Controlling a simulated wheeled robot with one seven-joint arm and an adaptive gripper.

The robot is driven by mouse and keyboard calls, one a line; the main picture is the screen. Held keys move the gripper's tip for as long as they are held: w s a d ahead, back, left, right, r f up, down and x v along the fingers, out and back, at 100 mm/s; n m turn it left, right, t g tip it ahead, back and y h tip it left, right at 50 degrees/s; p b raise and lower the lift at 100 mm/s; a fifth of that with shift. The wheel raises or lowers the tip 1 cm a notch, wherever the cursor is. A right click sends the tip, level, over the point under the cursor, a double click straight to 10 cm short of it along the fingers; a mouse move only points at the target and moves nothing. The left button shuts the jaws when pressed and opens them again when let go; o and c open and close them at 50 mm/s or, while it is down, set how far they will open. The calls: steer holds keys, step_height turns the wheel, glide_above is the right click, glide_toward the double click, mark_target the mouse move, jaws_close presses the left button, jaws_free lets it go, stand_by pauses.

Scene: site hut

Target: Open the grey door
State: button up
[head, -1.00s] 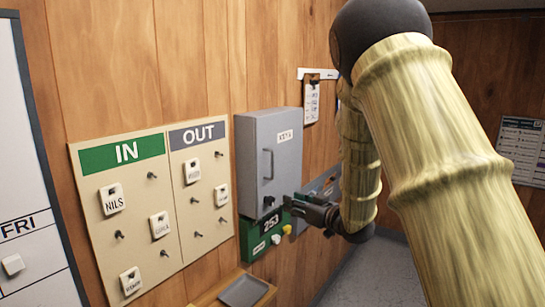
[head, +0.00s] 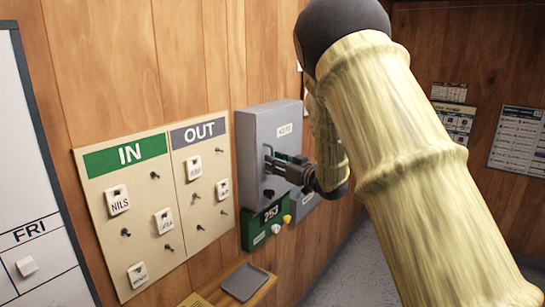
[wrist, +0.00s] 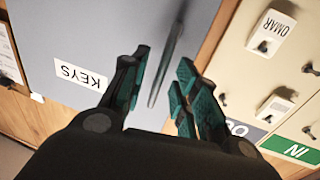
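The grey door (head: 287,116) is the front of a grey wall cabinet with a "KEYS" label. It looks shut. Its upright bar handle (head: 266,152) is on the left side, with a dark round lock below. In the wrist view the door (wrist: 80,30) fills the upper left, and the handle (wrist: 167,62) stands between my fingers. My gripper (head: 275,160) is at the handle in the head view. In the wrist view my gripper (wrist: 163,80) is open, one finger on each side of the handle, with gaps visible. Contact is hard to judge.
The IN/OUT board (head: 160,215) with name tags and pegs is left of the cabinet. Below are a green "253" box (head: 262,226) and a small shelf with a grey tray (head: 245,281). A whiteboard (head: 35,200) is at far left. Floor is free at right.

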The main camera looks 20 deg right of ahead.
steer(key=shift+p+x, duration=0.3)
steer(key=shift+x, duration=0.75)
steer(key=shift+s, duration=0.1)
steer(key=shift+c, duration=0.5)
jaws_close()
